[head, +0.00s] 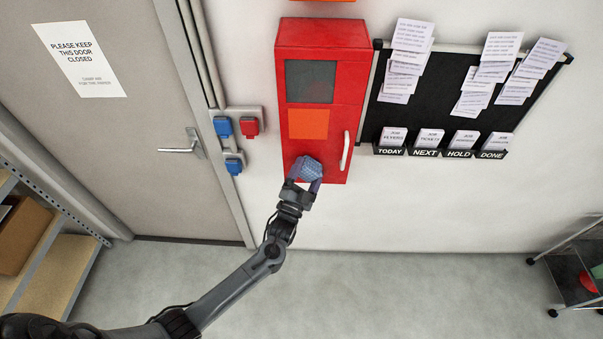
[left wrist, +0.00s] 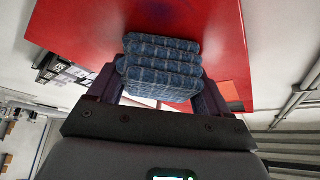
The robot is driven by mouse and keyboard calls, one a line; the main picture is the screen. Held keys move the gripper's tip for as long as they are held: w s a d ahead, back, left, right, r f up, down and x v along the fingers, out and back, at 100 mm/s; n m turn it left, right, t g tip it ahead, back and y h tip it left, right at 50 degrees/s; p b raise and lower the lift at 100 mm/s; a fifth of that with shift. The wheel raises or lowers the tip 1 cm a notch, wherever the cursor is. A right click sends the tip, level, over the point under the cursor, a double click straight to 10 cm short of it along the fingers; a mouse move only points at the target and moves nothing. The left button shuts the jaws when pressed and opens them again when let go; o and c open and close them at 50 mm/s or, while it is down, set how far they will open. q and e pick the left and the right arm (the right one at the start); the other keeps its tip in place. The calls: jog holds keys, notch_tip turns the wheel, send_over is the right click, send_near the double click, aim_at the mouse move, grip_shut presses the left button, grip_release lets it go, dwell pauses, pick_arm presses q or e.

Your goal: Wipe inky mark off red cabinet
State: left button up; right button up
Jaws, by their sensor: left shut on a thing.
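The red cabinet (head: 346,90) hangs on the wall, with a dark window, an orange panel and a white handle. My left gripper (head: 304,178) is at the lower left of its front, shut on a folded blue checked cloth (head: 307,169). In the left wrist view the cloth (left wrist: 160,68) sits between the fingers, in front of the red face of the cabinet (left wrist: 80,25). I cannot tell whether the cloth touches the cabinet. My right gripper is not in view.
A grey door (head: 120,120) with a lever handle stands left of the cabinet. Blue and red sockets (head: 249,127) are on the wall between them. A black board (head: 440,100) with papers hangs at right. Shelves (head: 50,265) are at far left, a cart (head: 575,275) at far right.

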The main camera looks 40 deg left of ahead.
aim_at(321, 177)
pick_arm(q)
jog(key=shift+w+d+f+b, duration=0.1)
jog(key=shift+w+d+b, duration=0.1)
jog(key=shift+w+d, duration=0.3)
jog(key=shift+w+d+b, duration=0.2)
jog(key=shift+w+d, duration=0.05)
jog(key=shift+d, duration=0.3)
jog(key=shift+w+d+b, duration=0.35)
jog(key=shift+w+d, duration=0.2)
jog(key=shift+d, duration=0.25)
jog(key=shift+s+d+r+p, duration=0.25)
jog(key=shift+s+d+p, duration=0.1)
jog(key=shift+p, duration=0.15)
jog(key=shift+s+d+f+p, duration=0.1)
jog(key=shift+s+d+p, duration=0.35)
jog(key=shift+s, duration=0.25)
jog(key=shift+s+d+p, duration=0.3)
jog(key=shift+s+d, duration=0.1)
jog(key=shift+s, duration=0.3)
jog(key=shift+s+d+f+p, duration=0.1)
jog(key=shift+s+d+p, duration=0.35)
jog(key=shift+s, duration=0.25)
